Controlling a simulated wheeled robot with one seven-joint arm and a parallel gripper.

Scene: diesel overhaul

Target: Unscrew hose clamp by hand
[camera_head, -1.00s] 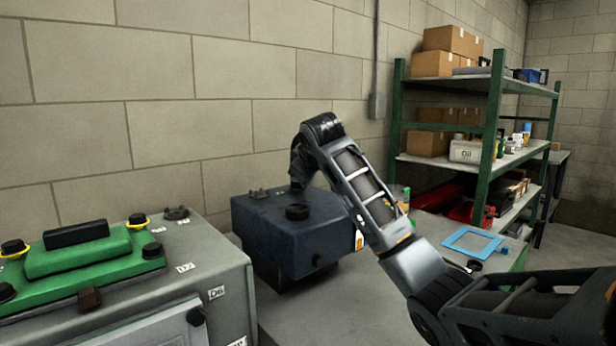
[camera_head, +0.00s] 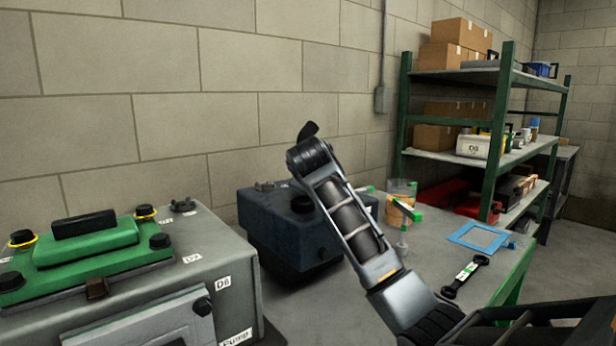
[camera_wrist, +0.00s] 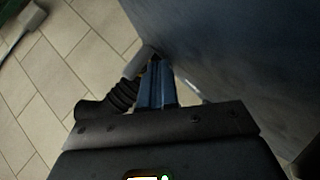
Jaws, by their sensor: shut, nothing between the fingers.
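In the wrist view my gripper (camera_wrist: 156,90) shows as two blue fingers side by side, shut with nothing between them. A black ribbed hose (camera_wrist: 118,97) lies just left of the fingers, with a light grey pipe (camera_wrist: 132,68) beyond it. I cannot tell whether the fingers touch the hose. No hose clamp can be made out. A large dark blue surface (camera_wrist: 235,60) fills the right side. In the head view my arm bends over in front of a dark blue tank (camera_head: 265,225), and my gripper is hidden.
A grey unit (camera_head: 225,260) with a green cover (camera_head: 95,250) stands at left. On the table (camera_head: 415,255) at right are a black wrench (camera_head: 466,275), a blue frame (camera_head: 480,237) and orange and green items. A green shelf (camera_head: 405,110) with boxes stands behind.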

